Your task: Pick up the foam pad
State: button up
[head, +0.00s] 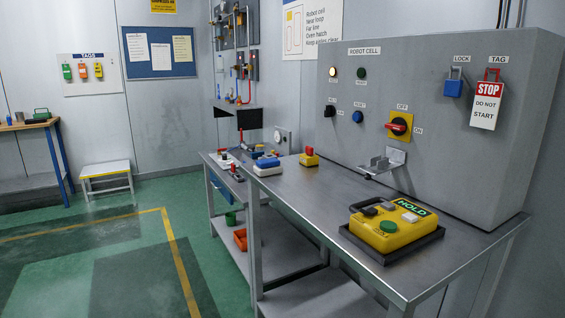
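A dark flat pad or tray (432,238) lies on the metal bench (335,212) under a yellow control box (388,232) marked HOLD. I cannot tell whether this dark piece is foam. A blue and white block-like item (267,167) sits farther back on the bench; its material is also unclear. No other thing in view is plainly a foam pad. My gripper is not in view.
A grey panel (440,120) with knobs, a blue lock (454,86) and a STOP tag (486,103) backs the bench. A bracket (382,163) juts from it. A red-topped yellow button box (309,158) stands nearby. A step stool (105,177) stands left; green floor is open.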

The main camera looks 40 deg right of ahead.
aim_at(267, 167)
jog(key=i+j+z, duration=0.2)
jog(key=i+z, duration=0.3)
jog(key=i+j+z, duration=0.3)
jog(key=z, duration=0.15)
jog(key=i+j+z, duration=0.3)
jog(key=j+z, duration=0.2)
jog(key=i+j+z, duration=0.2)
jog(key=j+z, duration=0.25)
jog(key=i+j+z, duration=0.15)
jog(key=j, duration=0.25)
jog(key=j+z, duration=0.15)
jog(key=j, duration=0.25)
jog(key=i, duration=1)
